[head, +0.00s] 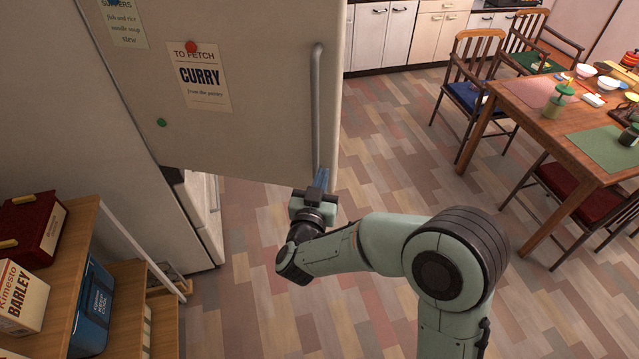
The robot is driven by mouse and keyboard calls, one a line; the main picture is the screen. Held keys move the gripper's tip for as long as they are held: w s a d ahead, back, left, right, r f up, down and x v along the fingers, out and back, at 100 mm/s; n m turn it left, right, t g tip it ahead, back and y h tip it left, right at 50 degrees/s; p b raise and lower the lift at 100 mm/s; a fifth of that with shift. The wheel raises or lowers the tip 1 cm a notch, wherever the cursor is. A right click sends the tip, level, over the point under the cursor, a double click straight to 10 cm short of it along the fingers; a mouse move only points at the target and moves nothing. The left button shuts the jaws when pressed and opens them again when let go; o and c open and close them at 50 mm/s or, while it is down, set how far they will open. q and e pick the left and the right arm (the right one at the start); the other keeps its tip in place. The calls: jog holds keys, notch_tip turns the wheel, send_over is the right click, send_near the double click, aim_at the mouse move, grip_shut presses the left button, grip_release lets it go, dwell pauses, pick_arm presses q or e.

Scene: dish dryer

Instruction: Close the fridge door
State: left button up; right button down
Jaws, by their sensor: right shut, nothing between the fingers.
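The fridge door (260,110) is a large beige panel with paper notes and magnets on it. It stands open, swung out from the fridge body (205,220), whose pale inside edge shows below and behind it. A long vertical grey handle (315,110) runs near the door's right edge. My right gripper (321,178) is shut and empty, with its fingertips at the lower end of the handle, by the door's bottom right corner. I cannot tell if they touch the door or handle. My left gripper is not in view.
A wooden shelf (85,225) with a barley box (20,297), a dark red box (35,232) and a blue container (92,305) stands at lower left. A dining table (530,108) with chairs is at right. The floor (390,150) between is clear.

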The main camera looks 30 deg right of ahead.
aim_at(332, 143)
jog(key=p+x, duration=0.1)
jog(key=x, duration=0.8)
jog(key=shift+w+d, duration=0.2)
jog(key=shift+w, duration=0.1)
jog(key=shift+d, duration=0.1)
